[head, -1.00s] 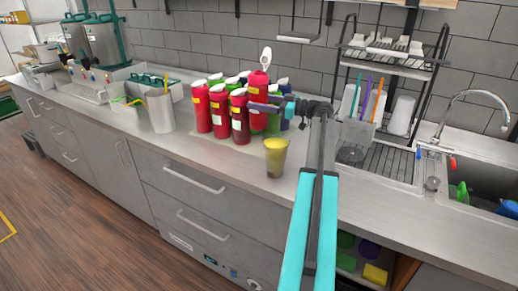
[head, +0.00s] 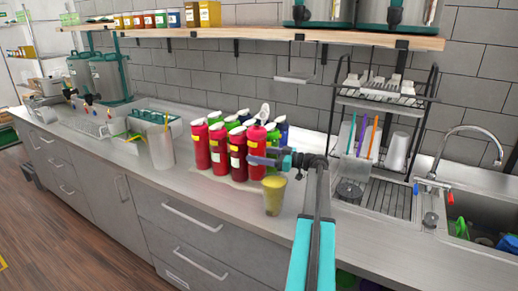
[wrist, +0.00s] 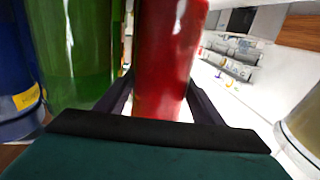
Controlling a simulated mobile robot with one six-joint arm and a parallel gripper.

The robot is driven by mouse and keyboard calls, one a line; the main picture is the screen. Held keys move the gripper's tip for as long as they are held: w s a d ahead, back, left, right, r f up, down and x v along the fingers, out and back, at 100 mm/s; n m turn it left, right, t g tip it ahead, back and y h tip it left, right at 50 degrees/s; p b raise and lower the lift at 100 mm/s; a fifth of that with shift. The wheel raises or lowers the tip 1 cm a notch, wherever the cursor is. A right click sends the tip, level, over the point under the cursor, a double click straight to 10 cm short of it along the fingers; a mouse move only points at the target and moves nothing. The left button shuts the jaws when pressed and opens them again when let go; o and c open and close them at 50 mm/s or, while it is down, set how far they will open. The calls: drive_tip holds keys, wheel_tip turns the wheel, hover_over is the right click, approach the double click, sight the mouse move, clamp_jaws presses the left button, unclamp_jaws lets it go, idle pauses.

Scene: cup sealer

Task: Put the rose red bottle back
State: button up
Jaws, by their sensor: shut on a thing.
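The rose red bottle (head: 257,140), with a yellow label and a raised white cap, is at the right front of a cluster of bottles on the counter. My gripper (head: 262,160) comes in from the right and is shut on it. In the wrist view the red bottle (wrist: 165,60) stands between my two fingers (wrist: 160,95), with a green bottle (wrist: 72,50) and a blue bottle (wrist: 18,85) to the left. The bottle looks upright, level with its neighbours. Its base is partly hidden, so I cannot tell whether it touches the counter.
Several red bottles (head: 219,148) stand close on the left. A cup with yellow contents (head: 274,196) stands just in front. A shelf (head: 270,36) runs above.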

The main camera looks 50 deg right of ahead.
drive_tip(key=shift+f, duration=0.1)
idle(0.4)
drive_tip(key=shift+f+p, duration=0.7)
drive_tip(key=shift+f, duration=1)
drive_tip(key=shift+f, duration=0.15)
drive_tip(key=o, duration=1.7)
drive_tip(key=b+v, duration=0.5)
drive_tip(key=v, duration=0.7)
